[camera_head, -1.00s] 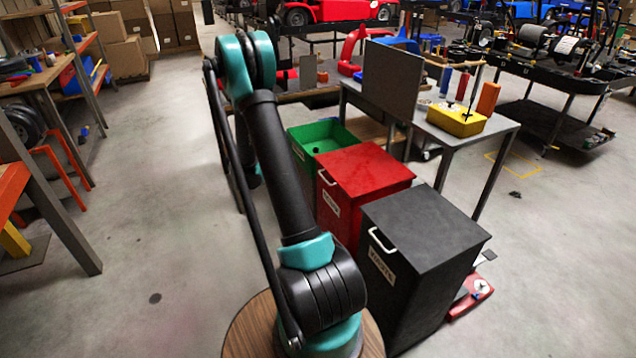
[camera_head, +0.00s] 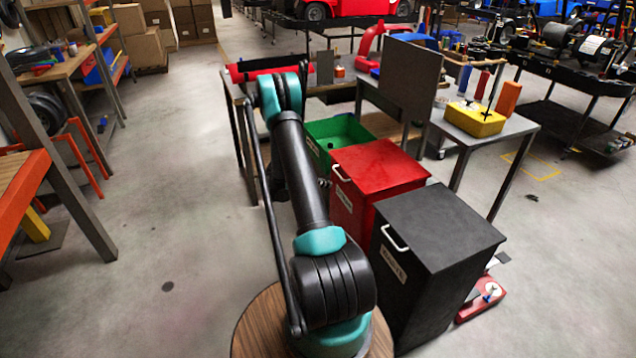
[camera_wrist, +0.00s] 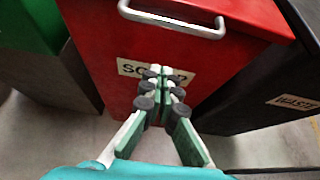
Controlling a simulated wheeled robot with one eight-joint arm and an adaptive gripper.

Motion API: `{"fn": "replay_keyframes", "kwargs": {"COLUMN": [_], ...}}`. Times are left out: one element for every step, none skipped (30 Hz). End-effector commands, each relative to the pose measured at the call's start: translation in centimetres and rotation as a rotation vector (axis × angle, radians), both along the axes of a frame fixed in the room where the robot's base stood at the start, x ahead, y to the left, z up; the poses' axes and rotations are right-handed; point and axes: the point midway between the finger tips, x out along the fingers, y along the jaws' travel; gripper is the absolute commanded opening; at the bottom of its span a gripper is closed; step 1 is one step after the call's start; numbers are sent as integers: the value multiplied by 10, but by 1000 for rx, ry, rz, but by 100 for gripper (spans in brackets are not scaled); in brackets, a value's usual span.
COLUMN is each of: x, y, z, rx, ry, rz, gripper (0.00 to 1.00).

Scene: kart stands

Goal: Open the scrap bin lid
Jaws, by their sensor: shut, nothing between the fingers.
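The red scrap bin (camera_head: 345,208) stands between a green bin and a black bin, with its red lid (camera_head: 380,165) down. A pale handle (camera_head: 341,173) is on the upper front near the lid edge. In the wrist view, the bin's front (camera_wrist: 110,60) fills the middle, with the handle (camera_wrist: 172,22) at the top and a partly covered label (camera_wrist: 130,68) below it. My gripper (camera_wrist: 163,75) is shut and empty, its fingertips in front of the label, below the handle. Contact with the bin cannot be told. In the head view my arm hides most of the gripper.
The green bin (camera_head: 340,130) is open-topped on the left; the black waste bin (camera_head: 420,275) is close on the right. A table with a grey upright panel (camera_head: 410,85) stands behind the bins. Open floor (camera_head: 180,220) lies left of my arm.

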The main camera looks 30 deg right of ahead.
Motion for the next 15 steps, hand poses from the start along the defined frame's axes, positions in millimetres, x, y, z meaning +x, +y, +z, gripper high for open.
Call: {"fn": "replay_keyframes", "kwargs": {"x": [-1,-1,-2,-2,-1,-1,-2,-2,-2,-2,-1,-1,-1,-1,-1], "y": [-8,-13,-18,-22,-20,-21,-22,-22,-23,-24,-24,-24,-25,-25,-25], "z": [-5,-8,-11,-11,-3,3,6,9,14,17,19,22,24,25,27], "rx": [0,0,0,0,0,0,0,0,0,0,0,0,0,0,0], "ry": [-1,0,0,0,0,0,0,0,-1,-1,-1,-1,-1,-1,-1], "rz": [-2,-1,-2,-2,0,0,0,0,1,1,1,1,1,1,1], "gripper": [0,0,0,0,0,0,0,0,0,0,0,0,0,0,0]}}
